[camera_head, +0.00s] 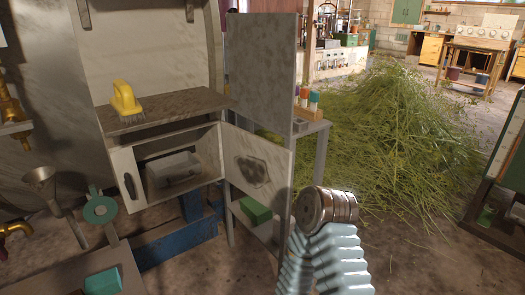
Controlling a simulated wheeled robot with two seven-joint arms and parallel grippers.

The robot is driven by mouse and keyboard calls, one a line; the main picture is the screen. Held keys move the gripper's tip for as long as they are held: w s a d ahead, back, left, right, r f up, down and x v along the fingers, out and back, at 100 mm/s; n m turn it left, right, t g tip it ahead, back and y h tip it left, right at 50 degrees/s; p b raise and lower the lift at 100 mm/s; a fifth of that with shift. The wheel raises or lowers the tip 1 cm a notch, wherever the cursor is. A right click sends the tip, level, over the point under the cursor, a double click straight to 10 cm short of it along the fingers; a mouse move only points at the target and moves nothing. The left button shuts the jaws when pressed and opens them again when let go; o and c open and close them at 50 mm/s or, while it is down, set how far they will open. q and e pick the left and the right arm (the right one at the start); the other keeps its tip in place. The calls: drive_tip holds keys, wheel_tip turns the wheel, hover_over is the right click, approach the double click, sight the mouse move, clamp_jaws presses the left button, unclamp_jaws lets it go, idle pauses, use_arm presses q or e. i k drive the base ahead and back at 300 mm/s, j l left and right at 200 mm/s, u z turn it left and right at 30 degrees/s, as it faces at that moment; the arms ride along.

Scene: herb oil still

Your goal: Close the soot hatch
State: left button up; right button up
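The soot hatch is a pale metal door (257,168) with a dark sooty patch on its face. It stands swung open to the right of a grey box-like chamber (208,142). The chamber's opening is exposed, and a grey block-like object (173,172) sits inside. A narrow pale panel (120,168) with a dark upright handle is at the left of the opening.
A yellow brush (126,98) stands on the shelf above the chamber. A green block (255,211) lies below the door. A herb heap (400,130) covers floor behind.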

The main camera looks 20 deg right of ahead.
sight(261, 168)
drive_tip(key=l+u, duration=0.2)
drive_tip(key=l, duration=0.25)
drive_tip(key=i+l+u, duration=0.2)
drive_tip(key=l, duration=0.3)
drive_tip(key=k+l+u, duration=0.2)
drive_tip(key=l, duration=0.25)
drive_tip(key=l+u, duration=0.2)
drive_tip(key=l, duration=0.3)
drive_tip(key=l+u, duration=0.2)
drive_tip(key=l, duration=0.25)
drive_tip(key=k+l+u, duration=0.2)
drive_tip(key=l, duration=0.25)
drive_tip(key=k+l+u, duration=0.2)
drive_tip(key=l, duration=0.25)
drive_tip(key=i+l, duration=0.05)
drive_tip(key=i, duration=0.05)
